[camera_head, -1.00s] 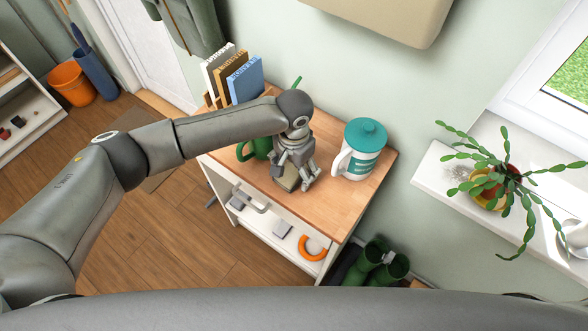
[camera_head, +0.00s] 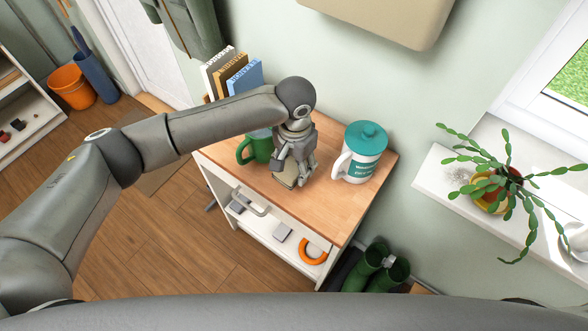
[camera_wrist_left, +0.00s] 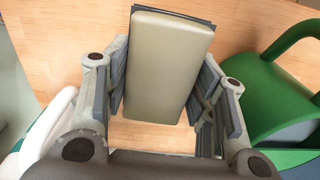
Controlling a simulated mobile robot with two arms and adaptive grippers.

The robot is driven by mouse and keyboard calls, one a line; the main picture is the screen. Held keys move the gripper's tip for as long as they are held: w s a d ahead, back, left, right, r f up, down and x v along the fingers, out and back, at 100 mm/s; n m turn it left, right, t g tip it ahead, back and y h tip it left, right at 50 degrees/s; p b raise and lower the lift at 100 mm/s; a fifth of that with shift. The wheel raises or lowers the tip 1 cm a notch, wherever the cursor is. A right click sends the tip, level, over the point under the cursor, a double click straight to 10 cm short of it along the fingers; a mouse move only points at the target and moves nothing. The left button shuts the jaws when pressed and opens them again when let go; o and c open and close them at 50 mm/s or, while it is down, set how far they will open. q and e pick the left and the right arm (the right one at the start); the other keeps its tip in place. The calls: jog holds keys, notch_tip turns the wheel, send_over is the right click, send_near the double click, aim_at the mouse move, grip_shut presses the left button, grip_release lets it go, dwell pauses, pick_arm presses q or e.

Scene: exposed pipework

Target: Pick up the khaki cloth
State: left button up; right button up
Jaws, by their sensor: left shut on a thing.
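The khaki cloth (camera_head: 284,181) is a small folded pad on the wooden cabinet top, mostly hidden by my left gripper in the head view. In the left wrist view the khaki cloth (camera_wrist_left: 168,65) lies between the two fingers, with a dark grey edge at its far end. My left gripper (camera_head: 293,178) points down and is shut on the cloth. I cannot tell whether the cloth is clear of the top. My right gripper is not in view.
Books (camera_head: 236,76) stand at the back left. The front right of the wooden top (camera_head: 335,208) is clear.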

pick_arm(q)
jog(key=s+d+r+b, duration=0.2)
jog(key=s+d+r, duration=0.4)
jog(key=s+r, duration=0.3)
jog(key=shift+s, duration=1.65)
jog(key=shift+r, duration=0.1)
